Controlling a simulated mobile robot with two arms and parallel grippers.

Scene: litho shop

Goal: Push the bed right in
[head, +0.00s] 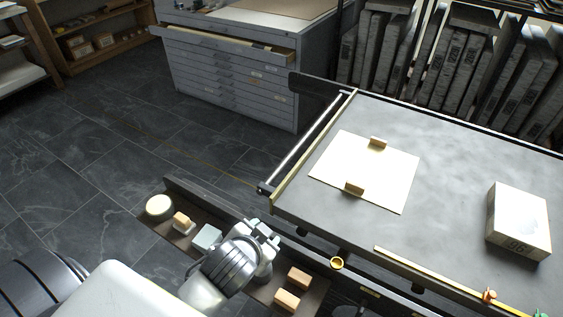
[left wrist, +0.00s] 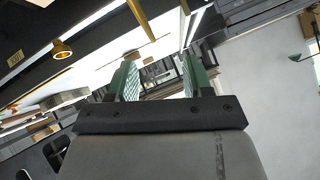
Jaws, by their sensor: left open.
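The bed (head: 452,165) is a flat grey slab on the right, with a brass strip along its left end. A cream sheet (head: 345,168) lies on it with two small wooden blocks (head: 355,187) on the sheet's edges. A pale stone block (head: 518,222) stands on the bed's right part. My left gripper (head: 266,234) is open and empty, in front of the bed's near left corner and apart from it. Its green-padded fingers (left wrist: 160,78) show in the left wrist view with a gap between them. My right gripper is not in view.
Rails (head: 308,142) run beside the bed's left end. A brass knob (head: 337,262) sits below its front edge. A dark tray (head: 228,222) under my left arm holds a round sponge (head: 159,206) and wooden blocks (head: 299,277). A drawer cabinet (head: 225,75) stands behind; floor is clear at left.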

